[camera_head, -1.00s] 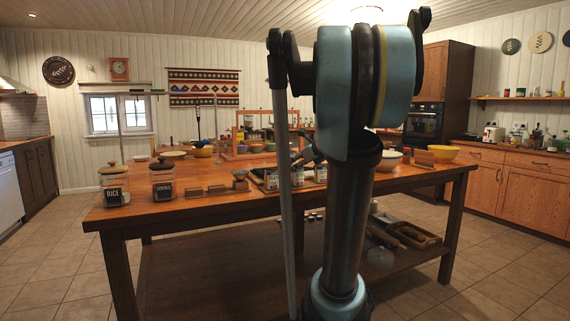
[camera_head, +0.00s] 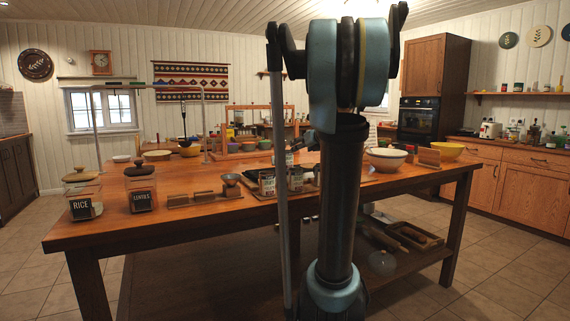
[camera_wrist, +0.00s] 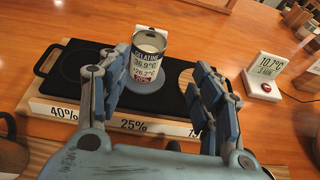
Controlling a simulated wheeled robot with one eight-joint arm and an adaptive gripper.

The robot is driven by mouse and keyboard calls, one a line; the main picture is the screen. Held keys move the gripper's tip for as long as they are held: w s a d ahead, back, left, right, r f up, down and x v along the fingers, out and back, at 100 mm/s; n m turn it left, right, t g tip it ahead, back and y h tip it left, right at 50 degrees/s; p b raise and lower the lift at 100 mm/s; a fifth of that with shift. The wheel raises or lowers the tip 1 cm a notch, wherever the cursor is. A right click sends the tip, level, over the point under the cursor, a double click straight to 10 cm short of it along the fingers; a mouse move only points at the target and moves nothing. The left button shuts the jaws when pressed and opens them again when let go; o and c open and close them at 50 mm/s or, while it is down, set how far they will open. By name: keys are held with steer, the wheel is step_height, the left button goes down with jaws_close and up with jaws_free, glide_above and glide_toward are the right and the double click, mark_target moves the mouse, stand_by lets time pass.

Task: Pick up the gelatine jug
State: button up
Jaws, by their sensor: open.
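The gelatine jug (camera_wrist: 148,55) is a small pale container with a dark band and a printed label reading "GELATINE" and 36.9°C. It stands upright on a grey disc on a black board (camera_wrist: 88,88) with a wooden edge marked 40% and 25%. My gripper (camera_wrist: 160,66) is open, with one blue-grey finger on each side in the wrist view. The jug shows between the fingers, towards the left one, beyond the fingertips. I cannot tell the remaining distance.
A white display (camera_wrist: 267,72) reading 10.7°C stands right of the board. The wooden table (camera_head: 110,226) also holds a rice jar (camera_head: 82,195), a lentils jar (camera_head: 141,188), a white bowl (camera_head: 386,160) and a yellow bowl (camera_head: 447,151). Small wooden blocks lie near its front edge.

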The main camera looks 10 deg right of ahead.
mark_target(285, 159)
steer(key=x, duration=0.3)
steer(key=a+x, duration=0.1)
steer(key=x, duration=0.7)
steer(key=shift+s+a, duration=0.15)
steer(key=shift+s, duration=0.05)
steer(key=shift+a+r+x, duration=0.15)
steer(key=shift+x, duration=1.15)
steer(key=shift+a+r+x, duration=0.1)
steer(key=shift+r+x, duration=0.05)
steer(key=shift+x, duration=1.1)
jaws_close()
